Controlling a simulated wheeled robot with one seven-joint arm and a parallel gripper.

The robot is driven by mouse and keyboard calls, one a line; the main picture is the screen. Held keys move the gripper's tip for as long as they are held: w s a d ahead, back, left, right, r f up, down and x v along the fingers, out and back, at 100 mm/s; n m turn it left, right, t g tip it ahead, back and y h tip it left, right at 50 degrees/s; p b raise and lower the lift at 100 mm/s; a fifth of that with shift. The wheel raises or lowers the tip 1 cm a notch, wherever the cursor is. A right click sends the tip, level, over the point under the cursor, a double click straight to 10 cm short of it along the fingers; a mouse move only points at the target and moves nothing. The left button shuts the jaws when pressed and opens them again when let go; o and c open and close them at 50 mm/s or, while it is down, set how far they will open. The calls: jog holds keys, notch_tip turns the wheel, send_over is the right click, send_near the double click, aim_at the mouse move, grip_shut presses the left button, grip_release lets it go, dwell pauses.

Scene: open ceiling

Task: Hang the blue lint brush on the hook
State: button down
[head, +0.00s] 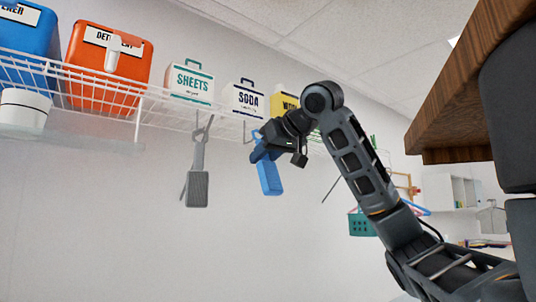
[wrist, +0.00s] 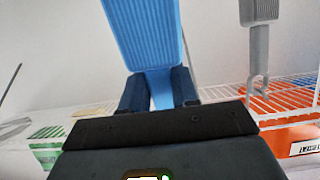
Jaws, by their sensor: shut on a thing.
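The blue lint brush (head: 270,178) is held below the wire shelf, its broad head hanging down and slightly tilted. My gripper (head: 262,152) is shut on its handle. In the wrist view the ribbed blue head (wrist: 145,35) rises above my two dark fingers (wrist: 159,90), which press on its narrow part. The top of the handle is mostly hidden by my gripper. A thin hook-like piece (head: 244,132) hangs from the shelf just left of my gripper. I cannot tell whether the brush touches it.
A grey lint brush (head: 198,188) hangs from the shelf to the left, also in the wrist view (wrist: 258,12). The wire shelf (head: 120,88) carries several containers. A wooden edge (head: 465,75) is at upper right. The wall below is clear.

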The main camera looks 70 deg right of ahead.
jog(key=shift+x, duration=1.9)
jog(key=shift+r, duration=0.1)
jog(key=c, duration=0.8)
grip_release()
jog(key=b+v, duration=0.1)
jog(key=v, duration=0.6)
jog(key=shift+s+a, duration=0.2)
jog(key=shift+s, duration=0.15)
